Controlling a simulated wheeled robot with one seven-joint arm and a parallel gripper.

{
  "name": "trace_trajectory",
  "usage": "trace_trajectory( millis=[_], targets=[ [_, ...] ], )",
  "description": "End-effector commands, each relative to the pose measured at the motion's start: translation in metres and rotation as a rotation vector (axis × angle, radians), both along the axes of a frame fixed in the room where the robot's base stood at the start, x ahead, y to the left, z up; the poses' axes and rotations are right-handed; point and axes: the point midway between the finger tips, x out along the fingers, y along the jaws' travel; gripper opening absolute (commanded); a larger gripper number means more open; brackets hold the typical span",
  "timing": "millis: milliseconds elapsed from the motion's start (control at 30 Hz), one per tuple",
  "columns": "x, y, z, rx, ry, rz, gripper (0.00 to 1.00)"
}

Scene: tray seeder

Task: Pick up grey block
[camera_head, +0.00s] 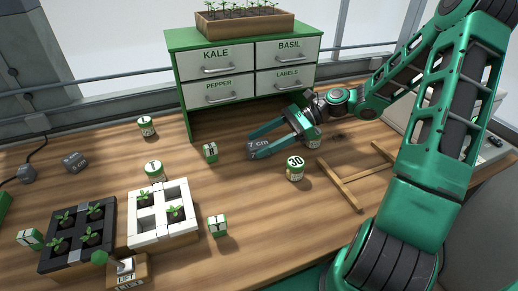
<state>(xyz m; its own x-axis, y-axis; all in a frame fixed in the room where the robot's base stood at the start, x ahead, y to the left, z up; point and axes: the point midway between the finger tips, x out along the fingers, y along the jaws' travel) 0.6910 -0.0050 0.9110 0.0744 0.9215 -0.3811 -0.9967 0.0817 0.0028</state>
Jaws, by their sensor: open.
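A grey block (257,146) marked "7 cm" lies on the wooden table in front of the green drawer cabinet. My gripper (254,145) is open, with its two green fingers reaching left. The block shows between the fingertips and is partly covered by them. I cannot tell whether the fingers touch it. A second, darker grey block (75,161) with unclear markings lies at the far left, well away from my gripper.
A white-and-green can (313,137) stands close to my gripper, and a can marked "30" (295,169) stands in front. A green cabinet (187,104) rises behind. A wooden frame (340,186) lies right. White (188,241) and black (45,265) seedling trays stand front left.

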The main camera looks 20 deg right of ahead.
Motion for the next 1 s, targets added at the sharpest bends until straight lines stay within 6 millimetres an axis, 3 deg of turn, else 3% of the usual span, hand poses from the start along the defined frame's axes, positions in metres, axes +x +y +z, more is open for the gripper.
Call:
trace_trajectory(
  millis=[533,833,1000],
  targets=[
    [0.006,0.051,-0.024,-0.001,-0.001,0.003,0.57],
    [0.007,0.054,-0.025,-0.002,-0.003,0.001,0.57],
    [0.007,0.054,-0.025,-0.002,-0.002,0.001,0.16]
  ],
)
